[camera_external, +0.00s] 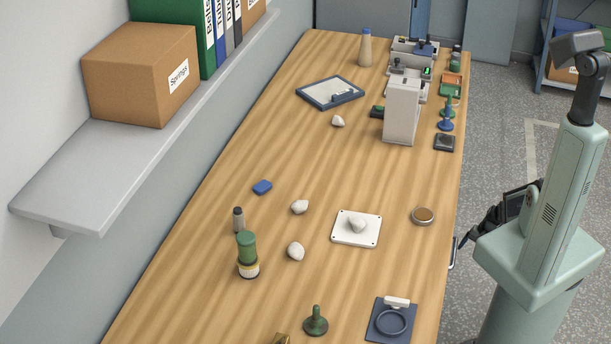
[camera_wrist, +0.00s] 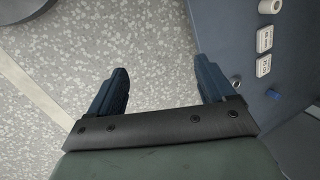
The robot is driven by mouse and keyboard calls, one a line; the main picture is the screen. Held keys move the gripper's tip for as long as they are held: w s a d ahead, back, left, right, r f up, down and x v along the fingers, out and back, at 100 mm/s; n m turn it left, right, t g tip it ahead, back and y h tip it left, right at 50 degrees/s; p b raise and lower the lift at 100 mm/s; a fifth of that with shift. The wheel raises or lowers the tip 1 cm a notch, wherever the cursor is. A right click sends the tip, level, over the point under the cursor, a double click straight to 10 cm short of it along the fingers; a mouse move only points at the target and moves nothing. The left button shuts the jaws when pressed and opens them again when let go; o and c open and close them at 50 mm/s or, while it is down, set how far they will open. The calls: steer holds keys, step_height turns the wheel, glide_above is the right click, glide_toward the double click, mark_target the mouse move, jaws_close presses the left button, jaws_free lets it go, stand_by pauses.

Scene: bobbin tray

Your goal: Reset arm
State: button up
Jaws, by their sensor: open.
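My gripper (camera_wrist: 164,70) is open in the wrist view, with two dark blue fingers wide apart and nothing between them. It is over speckled grey floor, with a blue-grey surface on the right. In the external view my arm stands at the right, beside the long edge of the wooden table (camera_external: 200,275). Dark parts of my arm show low between its pale green body and the table edge. The fingertips cannot be made out clearly there.
A blue ring plate (camera_external: 378,329) lies in front. A shelf with a cardboard box (camera_external: 125,75) is at left.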

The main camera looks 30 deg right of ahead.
steer(key=s+a+r+n+g+h, duration=0.1)
steer(key=s+a+r+n+g, duration=0.1)
steer(key=s+a+n+g, duration=0.2)
steer(key=s+a+r+n+g+h, duration=0.2)
steer(key=s+a+n, duration=0.4)
steer(key=s+a, duration=0.4)
steer(key=s+r+g, duration=0.1)
steer(key=s+g, duration=0.1)
steer(key=s, duration=0.3)
steer(key=shift+a+r+n+g, duration=0.2)
steer(key=shift+r+n+g, duration=0.1)
steer(key=shift+r, duration=0.05)
